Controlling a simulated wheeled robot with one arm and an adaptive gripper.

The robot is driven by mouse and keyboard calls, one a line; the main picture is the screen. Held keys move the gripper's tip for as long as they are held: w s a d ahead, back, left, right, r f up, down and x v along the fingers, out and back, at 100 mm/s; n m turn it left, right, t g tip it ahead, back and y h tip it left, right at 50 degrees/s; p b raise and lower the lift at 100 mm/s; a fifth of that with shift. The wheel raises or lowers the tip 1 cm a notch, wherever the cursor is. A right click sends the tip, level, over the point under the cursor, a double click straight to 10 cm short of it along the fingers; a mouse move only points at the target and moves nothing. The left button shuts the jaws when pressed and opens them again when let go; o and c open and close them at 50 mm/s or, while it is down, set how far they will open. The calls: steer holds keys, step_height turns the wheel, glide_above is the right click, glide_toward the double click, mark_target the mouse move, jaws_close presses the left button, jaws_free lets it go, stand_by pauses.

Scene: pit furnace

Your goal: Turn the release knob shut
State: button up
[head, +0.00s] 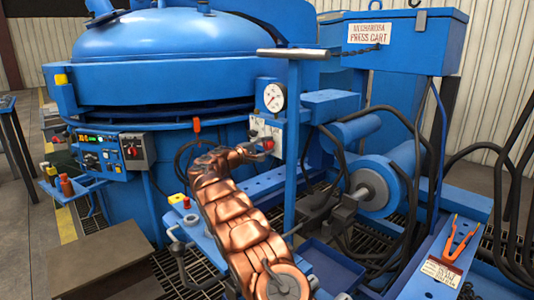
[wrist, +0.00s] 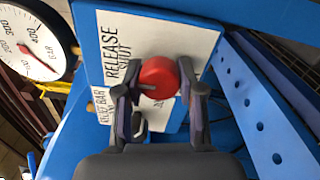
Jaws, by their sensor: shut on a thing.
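The release knob is a round red knob (wrist: 158,77) on a white label plate (wrist: 185,35) marked RELEASE and SHUT, fixed to a blue block. In the wrist view my gripper (wrist: 158,90) has one finger on each side of the knob and is closed on it. In the head view my copper-coloured arm reaches up to the panel, and my gripper (head: 262,152) is at the red knob (head: 268,144), which shows only in part. A pressure gauge (head: 274,97) sits just above the panel; its dial also shows in the wrist view (wrist: 30,45). The knob's exact turn angle cannot be read.
A large blue furnace vessel (head: 165,60) stands at the left, with a control panel (head: 100,152) on its side. A blue post (head: 292,150) rises close beside my gripper. Black hoses and a cylinder (head: 375,190) crowd the right. Orange-handled pliers (head: 458,240) lie at the lower right.

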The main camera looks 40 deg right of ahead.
steer(key=shift+m, duration=0.4)
steer(key=o, duration=1.2)
steer(key=shift+c, duration=0.2)
steer(key=a, duration=1.2)
steer(key=shift+f, duration=0.2)
steer(key=shift+w, duration=0.1)
